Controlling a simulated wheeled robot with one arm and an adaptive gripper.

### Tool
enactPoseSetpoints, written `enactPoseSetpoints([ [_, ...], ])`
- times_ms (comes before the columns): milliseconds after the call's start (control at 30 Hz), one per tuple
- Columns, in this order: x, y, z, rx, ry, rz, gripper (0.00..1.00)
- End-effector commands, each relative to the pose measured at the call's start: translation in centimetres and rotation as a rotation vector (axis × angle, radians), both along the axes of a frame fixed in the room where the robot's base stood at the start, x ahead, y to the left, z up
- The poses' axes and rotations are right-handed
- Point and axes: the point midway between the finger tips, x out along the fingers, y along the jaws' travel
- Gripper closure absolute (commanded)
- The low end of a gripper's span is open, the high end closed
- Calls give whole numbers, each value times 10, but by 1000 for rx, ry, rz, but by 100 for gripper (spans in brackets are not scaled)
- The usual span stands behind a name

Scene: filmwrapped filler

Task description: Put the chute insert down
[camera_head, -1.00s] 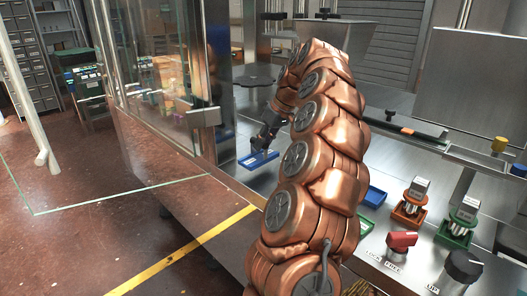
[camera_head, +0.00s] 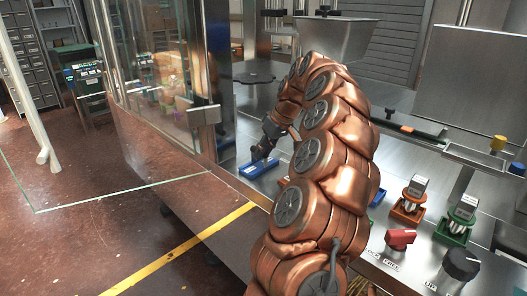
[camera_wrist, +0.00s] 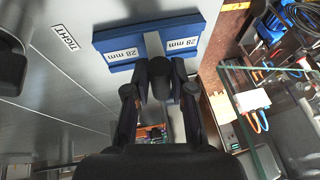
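My gripper (camera_wrist: 159,82) is shut on a dark round grip, which fills the space between its fingertips. A grey strip (camera_wrist: 153,44) runs from this grip across a blue block with two "28 mm" labels (camera_wrist: 124,52). I take the grip, strip and block together as the chute insert. In the head view the blue block (camera_head: 258,169) is at the left end of the steel worktop (camera_head: 300,135), just below my gripper (camera_head: 264,152). I cannot tell whether its underside touches the worktop. A second blue piece (camera_head: 378,197) is mostly hidden behind my arm.
An orange holder (camera_head: 408,213) and a green holder (camera_head: 455,231) with metal pieces stand at right, near a red knob (camera_head: 400,238) and a black knob (camera_head: 461,264). A glass guard (camera_head: 160,70) stands left of the worktop. A steel hopper (camera_head: 333,38) is behind.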

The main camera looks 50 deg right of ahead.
Motion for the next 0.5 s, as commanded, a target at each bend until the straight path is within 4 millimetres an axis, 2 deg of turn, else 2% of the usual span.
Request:
enactPoseSetpoints([
  [33, 0, 0, 0, 0, 0, 0, 70],
  [200, 0, 0, 0, 0, 0, 0, 54],
  [500, 0, 0, 2, 0, 0, 0, 54],
])
